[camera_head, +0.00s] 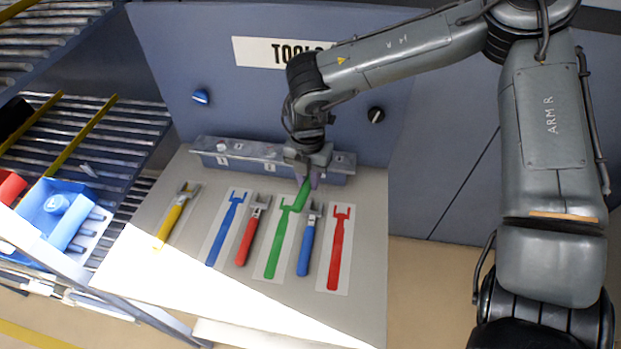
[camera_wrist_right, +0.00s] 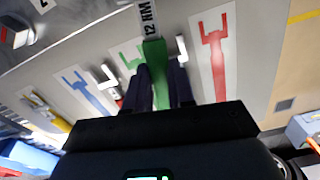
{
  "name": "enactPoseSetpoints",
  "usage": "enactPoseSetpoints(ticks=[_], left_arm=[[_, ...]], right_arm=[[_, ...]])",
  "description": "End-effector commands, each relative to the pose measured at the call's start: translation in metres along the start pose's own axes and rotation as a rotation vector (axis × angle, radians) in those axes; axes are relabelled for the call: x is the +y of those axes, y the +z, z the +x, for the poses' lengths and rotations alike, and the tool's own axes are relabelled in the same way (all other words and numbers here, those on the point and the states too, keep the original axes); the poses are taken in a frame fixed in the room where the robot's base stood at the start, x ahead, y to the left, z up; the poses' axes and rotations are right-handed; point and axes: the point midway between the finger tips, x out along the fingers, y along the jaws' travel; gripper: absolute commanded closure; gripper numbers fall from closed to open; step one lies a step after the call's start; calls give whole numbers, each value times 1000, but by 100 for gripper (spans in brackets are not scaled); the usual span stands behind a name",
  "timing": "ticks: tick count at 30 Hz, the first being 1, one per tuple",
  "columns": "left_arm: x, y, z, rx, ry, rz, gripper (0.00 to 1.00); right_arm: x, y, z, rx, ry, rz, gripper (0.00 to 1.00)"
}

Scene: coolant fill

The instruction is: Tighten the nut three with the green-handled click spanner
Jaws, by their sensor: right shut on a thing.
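My right gripper (camera_head: 309,178) is shut on the green-handled click spanner (camera_head: 303,193), above the far part of the tool board. In the right wrist view the green handle (camera_wrist_right: 155,62) stands between the two dark fingers (camera_wrist_right: 160,88), and a grey part marked "12 NM" (camera_wrist_right: 149,20) extends beyond it. A green painted outline (camera_head: 274,256) lies bare on the board below the gripper. The spanner's head is hard to make out in the head view. Nut three is not in view. My left gripper is not in view.
The tool board (camera_head: 365,230) carries a yellow spanner (camera_head: 172,222), a red spanner (camera_head: 249,236) and a blue spanner (camera_head: 306,246). Blue (camera_head: 226,226) and red (camera_head: 337,250) outlines are empty. A metal rail (camera_head: 240,154) runs behind. A blue container (camera_head: 58,212) stands left.

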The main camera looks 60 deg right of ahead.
Motion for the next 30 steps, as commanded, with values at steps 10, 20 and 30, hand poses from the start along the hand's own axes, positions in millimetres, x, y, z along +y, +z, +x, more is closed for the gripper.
enactPoseSetpoints(ticks=[10, 20, 30], left_arm=[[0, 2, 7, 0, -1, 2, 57], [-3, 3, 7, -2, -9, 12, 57], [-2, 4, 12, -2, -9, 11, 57]], right_arm=[[8, 0, 0, -1, 1, 79, 100], [9, 0, 0, -1, 1, 85, 100], [14, 1, 1, -1, 1, 133, 100]])
